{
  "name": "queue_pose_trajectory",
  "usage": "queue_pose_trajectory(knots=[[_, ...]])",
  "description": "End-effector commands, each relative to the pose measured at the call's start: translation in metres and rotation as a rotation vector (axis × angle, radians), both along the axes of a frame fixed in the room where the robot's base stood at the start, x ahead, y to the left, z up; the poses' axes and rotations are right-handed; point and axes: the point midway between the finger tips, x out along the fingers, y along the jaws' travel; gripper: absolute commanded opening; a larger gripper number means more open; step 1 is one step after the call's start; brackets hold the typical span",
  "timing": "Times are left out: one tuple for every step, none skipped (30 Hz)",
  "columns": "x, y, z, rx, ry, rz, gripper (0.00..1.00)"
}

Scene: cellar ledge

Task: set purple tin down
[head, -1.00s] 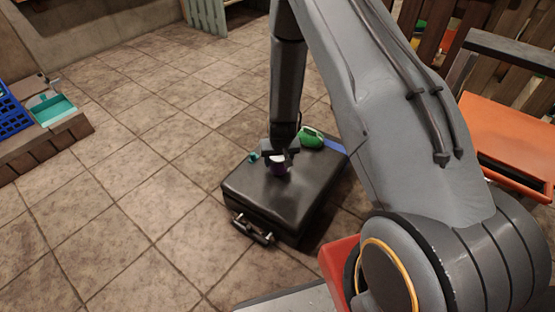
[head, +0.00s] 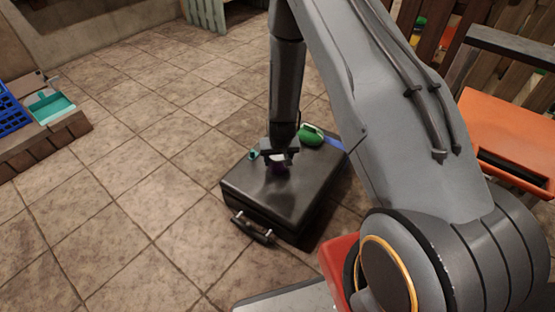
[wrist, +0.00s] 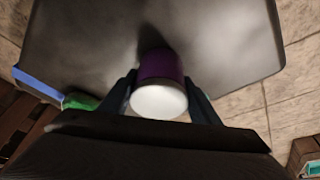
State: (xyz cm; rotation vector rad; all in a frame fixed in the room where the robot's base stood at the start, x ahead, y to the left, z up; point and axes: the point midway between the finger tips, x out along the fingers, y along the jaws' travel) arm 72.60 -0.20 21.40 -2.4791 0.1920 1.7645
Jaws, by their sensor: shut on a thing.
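The purple tin (wrist: 158,70) with a white end sits between my gripper's fingers in the wrist view. In the head view the tin (head: 279,168) is mostly hidden by my gripper (head: 279,158). My gripper (wrist: 160,98) is shut on the tin, one finger at each side. The tin is over the top of a black case (head: 262,192) lying flat on the floor. The case top (wrist: 235,40) fills much of the wrist view. I cannot tell whether the tin touches it.
A green object (head: 310,134) and a blue item (head: 334,144) are at the case's far edge, with a small teal object (head: 253,154) left of my gripper. The front of the case top is bare. A blue crate (head: 12,115) stands far left; tiled floor between is clear.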

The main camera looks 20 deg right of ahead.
Motion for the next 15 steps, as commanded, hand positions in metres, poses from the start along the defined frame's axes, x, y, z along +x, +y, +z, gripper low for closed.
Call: queue_pose_trajectory(knots=[[0.0005, 0.0, -0.001, 0.0, -0.001, 0.0, 0.27], [0.0005, 0.0, -0.0016, 0.0, -0.001, 0.0, 0.27], [0.0005, 0.0, -0.0023, 0.0, -0.001, 0.0, 0.27], [0.0005, 0.0, -0.0028, 0.0, -0.001, 0.0, 0.27], [0.0004, 0.0, -0.0033, 0.0, -0.001, 0.0, 0.27], [0.0006, 0.0, -0.004, 0.0, -0.001, 0.0, 0.27], [0.0005, -0.0001, -0.0046, 0.0, -0.001, 0.0, 0.27], [0.0005, -0.0001, -0.004, 0.0, -0.001, -0.001, 0.61], [0.0005, -0.0001, -0.0039, 0.0, -0.001, -0.001, 0.68], [0.0005, -0.0001, -0.0039, 0.0, -0.001, -0.001, 0.73], [0.0004, -0.0001, -0.0039, 0.0, -0.001, -0.001, 0.78], [0.0004, -0.0001, -0.0039, 0.0, -0.001, 0.0, 0.78], [0.0003, 0.0, -0.0039, 0.0, -0.001, -0.001, 0.78], [0.0003, 0.0, -0.0039, 0.0, -0.001, -0.001, 0.78], [0.0003, 0.0, -0.0039, 0.0, -0.001, -0.001, 0.78]])
